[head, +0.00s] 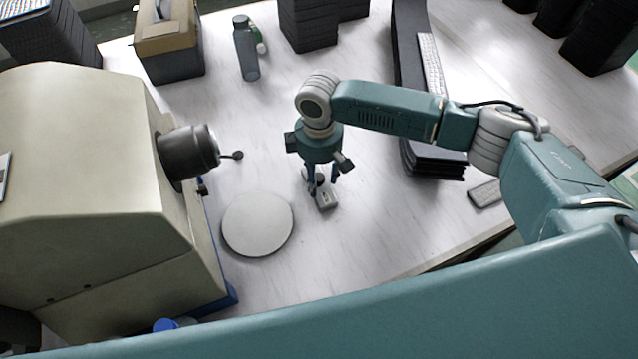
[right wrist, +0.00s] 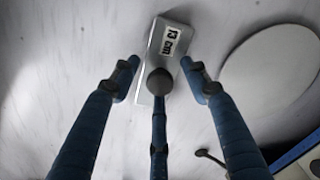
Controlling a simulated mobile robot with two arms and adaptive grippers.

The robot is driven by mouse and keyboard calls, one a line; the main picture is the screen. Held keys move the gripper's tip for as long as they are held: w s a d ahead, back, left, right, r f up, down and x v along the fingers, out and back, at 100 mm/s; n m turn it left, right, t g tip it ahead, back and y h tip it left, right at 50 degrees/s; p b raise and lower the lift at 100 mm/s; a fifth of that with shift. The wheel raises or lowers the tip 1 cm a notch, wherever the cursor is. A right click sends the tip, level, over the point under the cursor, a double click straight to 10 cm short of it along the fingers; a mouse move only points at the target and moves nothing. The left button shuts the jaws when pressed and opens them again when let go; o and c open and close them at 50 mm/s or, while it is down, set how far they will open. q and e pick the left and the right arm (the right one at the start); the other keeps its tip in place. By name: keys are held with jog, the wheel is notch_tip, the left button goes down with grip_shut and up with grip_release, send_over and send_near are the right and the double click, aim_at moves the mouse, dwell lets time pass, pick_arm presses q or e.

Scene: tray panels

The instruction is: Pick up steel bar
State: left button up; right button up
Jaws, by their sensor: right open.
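The steel bar (right wrist: 160,42) is a small grey metal block with a white "13 cm" label. In the head view the bar (head: 327,200) lies on the white table, just right of a round pale disc. My right gripper (head: 320,186) points down over the bar and partly hides its far end. In the right wrist view its open blue fingers (right wrist: 162,82) straddle the near part of the bar, one on each side, with a third finger in front of it. I cannot tell whether any finger touches the bar. My left gripper is not in view.
The round disc (head: 258,224) lies left of the bar. A large beige machine (head: 90,170) with a dark spindle (head: 188,152) stands at left. A bottle (head: 246,50) stands behind.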

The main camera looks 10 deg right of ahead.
jog(key=shift+c, duration=0.8)
grip_shut()
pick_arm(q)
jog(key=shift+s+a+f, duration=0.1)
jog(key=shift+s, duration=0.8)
pick_arm(e)
jog(key=shift+w, duration=0.1)
jog(key=shift+r, duration=0.15)
